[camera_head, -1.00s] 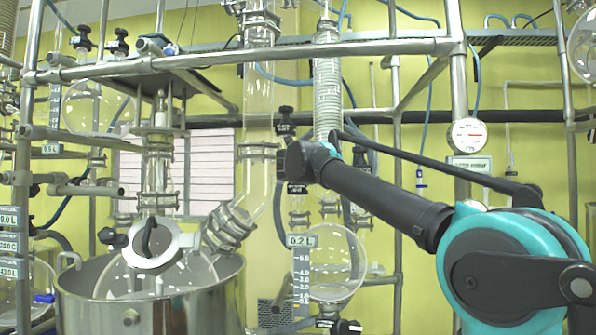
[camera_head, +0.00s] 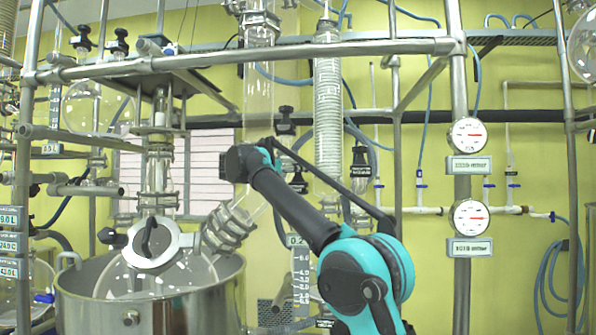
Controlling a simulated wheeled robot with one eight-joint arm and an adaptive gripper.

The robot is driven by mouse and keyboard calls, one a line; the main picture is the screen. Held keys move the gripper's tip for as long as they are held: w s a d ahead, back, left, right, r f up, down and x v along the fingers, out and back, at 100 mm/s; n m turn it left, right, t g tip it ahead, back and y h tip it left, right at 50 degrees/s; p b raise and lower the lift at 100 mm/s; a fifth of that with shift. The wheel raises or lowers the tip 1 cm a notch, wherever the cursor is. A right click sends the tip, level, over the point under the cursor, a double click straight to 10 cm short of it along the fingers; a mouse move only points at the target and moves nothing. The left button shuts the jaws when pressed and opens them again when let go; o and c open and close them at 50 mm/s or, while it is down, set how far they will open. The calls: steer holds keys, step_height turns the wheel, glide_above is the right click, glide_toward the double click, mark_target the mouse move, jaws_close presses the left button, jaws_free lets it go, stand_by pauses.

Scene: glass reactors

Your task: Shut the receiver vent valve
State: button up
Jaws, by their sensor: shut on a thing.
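No tag that I can read names the receiver vent valve, so I cannot tell which one it is. A black-knobbed valve with a dark tag (camera_head: 360,163) stands right of the coiled glass column. Another black-knobbed valve (camera_head: 286,118) sits left of that column. The receiver flask's scale tag (camera_head: 300,275), reading about 0.2, shows beside my arm; my arm hides most of the round flask. My arm rises from the lower right to a black joint in front of the wide glass tube. My gripper's fingers do not show.
A steel pot (camera_head: 150,300) stands at lower left under a clamped glass vessel. A steel post (camera_head: 458,200) carries two dial gauges (camera_head: 468,134) (camera_head: 470,217). Horizontal rails (camera_head: 250,54) cross above. A coiled blue hose (camera_head: 550,270) hangs at right.

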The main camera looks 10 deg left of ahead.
steer(key=shift+m+g+h, duration=0.7)
steer(key=shift+g+h, duration=0.1)
steer(key=o, duration=0.9)
steer(key=v, duration=1.2)
